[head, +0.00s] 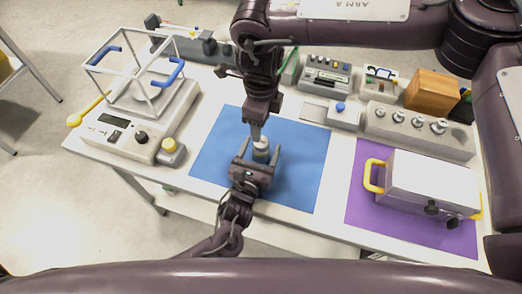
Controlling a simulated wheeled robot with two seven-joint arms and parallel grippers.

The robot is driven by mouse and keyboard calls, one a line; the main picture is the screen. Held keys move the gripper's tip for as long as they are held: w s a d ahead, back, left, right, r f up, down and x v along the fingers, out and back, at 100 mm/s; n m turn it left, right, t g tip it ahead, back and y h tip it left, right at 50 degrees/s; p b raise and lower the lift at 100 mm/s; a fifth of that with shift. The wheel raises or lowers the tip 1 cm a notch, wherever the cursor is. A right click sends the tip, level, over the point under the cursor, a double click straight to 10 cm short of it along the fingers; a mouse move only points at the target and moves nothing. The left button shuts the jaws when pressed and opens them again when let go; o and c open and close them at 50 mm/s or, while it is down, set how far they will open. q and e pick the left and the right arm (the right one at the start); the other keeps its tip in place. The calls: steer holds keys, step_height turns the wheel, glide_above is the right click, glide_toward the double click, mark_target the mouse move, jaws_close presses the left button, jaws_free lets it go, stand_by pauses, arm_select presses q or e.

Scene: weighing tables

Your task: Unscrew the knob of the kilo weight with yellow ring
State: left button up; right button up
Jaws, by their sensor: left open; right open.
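A small grey metal weight (261,154) with a pale top stands upright on the blue mat (305,160). I cannot make out a yellow ring on it at this size. My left gripper (259,152) reaches in from the front, open, with one finger on each side of the weight; I cannot tell whether they touch it. My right gripper (258,134) points down from above, with its fingertips at the top of the weight. It is open, but its fingers overlap in this view and hide part of the knob area.
A balance (120,130) with a clear draft shield frame (135,65) stands left, beside a yellow-topped grey piece (171,152). A white case (430,185) with yellow handles lies on the purple mat (365,222). A weight rack (420,130) and wooden box (432,92) stand behind.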

arm_select(q)
steer(key=shift+w+d+f, duration=0.1)
steer(key=shift+w, duration=0.15)
arm_select(e)
steer(key=shift+w, duration=0.1)
